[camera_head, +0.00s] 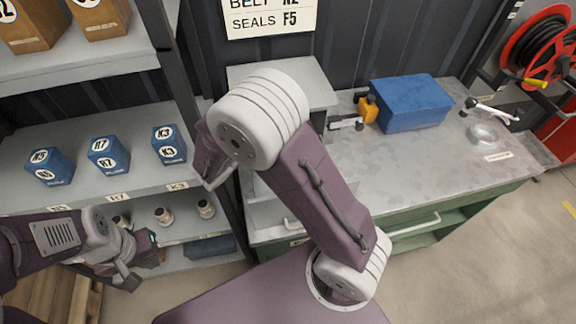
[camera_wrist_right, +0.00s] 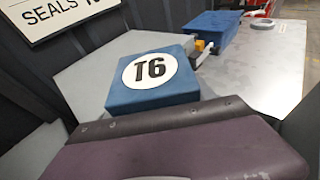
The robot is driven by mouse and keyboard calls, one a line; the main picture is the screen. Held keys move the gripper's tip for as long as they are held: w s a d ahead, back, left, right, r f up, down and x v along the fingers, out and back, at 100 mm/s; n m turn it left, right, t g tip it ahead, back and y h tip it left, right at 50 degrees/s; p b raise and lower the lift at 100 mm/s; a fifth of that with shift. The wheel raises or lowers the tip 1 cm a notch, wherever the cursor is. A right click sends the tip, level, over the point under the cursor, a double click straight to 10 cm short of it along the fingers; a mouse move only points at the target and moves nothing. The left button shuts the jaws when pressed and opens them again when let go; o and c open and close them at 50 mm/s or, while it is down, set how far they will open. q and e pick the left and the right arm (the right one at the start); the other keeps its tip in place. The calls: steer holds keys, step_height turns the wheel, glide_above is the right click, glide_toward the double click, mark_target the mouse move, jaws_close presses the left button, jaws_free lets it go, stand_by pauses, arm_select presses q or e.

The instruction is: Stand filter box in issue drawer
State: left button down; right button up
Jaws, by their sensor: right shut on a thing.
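A blue filter box (camera_wrist_right: 152,82) with a round white T6 label shows in the right wrist view. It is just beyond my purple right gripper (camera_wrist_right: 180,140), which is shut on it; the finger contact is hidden.
Several labelled blue boxes (camera_head: 108,153) stand on the left shelf, with brown boxes (camera_head: 30,25) above. A blue toolbox (camera_head: 410,102) and a clamp (camera_head: 347,123) lie on the grey bench (camera_head: 400,165). A hose reel (camera_head: 540,42) is at the far right. Floor is clear at lower right.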

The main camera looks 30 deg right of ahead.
steer(key=f, duration=1)
steer(key=shift+w+d+f, duration=0.2)
steer(key=shift+w+f, duration=0.05)
steer(key=shift+f, duration=0.15)
step_height(320, 180, down, 4)
steer(key=shift+d+f+b, duration=0.1)
steer(key=shift+d+b, duration=0.05)
steer(key=shift+b, duration=0.15)
steer(key=shift+f, duration=0.15)
steer(key=o, duration=1.8)
steer(key=shift+f, duration=0.1)
steer(key=shift+c, duration=0.2)
